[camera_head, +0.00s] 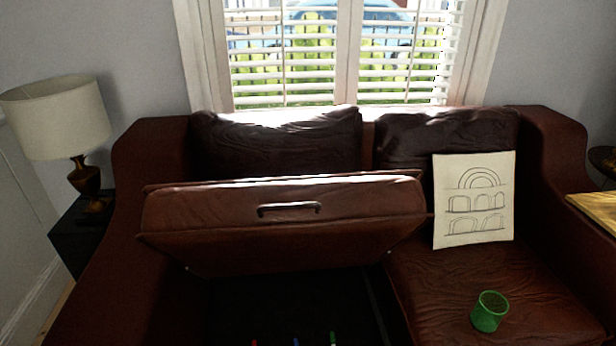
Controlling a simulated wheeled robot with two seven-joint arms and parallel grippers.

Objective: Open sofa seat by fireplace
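The brown leather sofa (150,240) stands in front of me below the window. Its left seat (290,230) is tilted up, with its front edge raised and a dark handle (289,207) on that edge. Under it a dark storage space (285,300) is open, with the tips of a few coloured things at the bottom picture edge. The right seat (450,285) lies flat. Neither of my grippers shows in this view. No fireplace shows either.
A green cup (489,311) stands on the right seat. A cushion with arch drawings (474,199) leans on the right backrest. A lamp (62,125) stands on a dark side table (78,236) at the left. A wooden surface (597,207) shows at the right edge.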

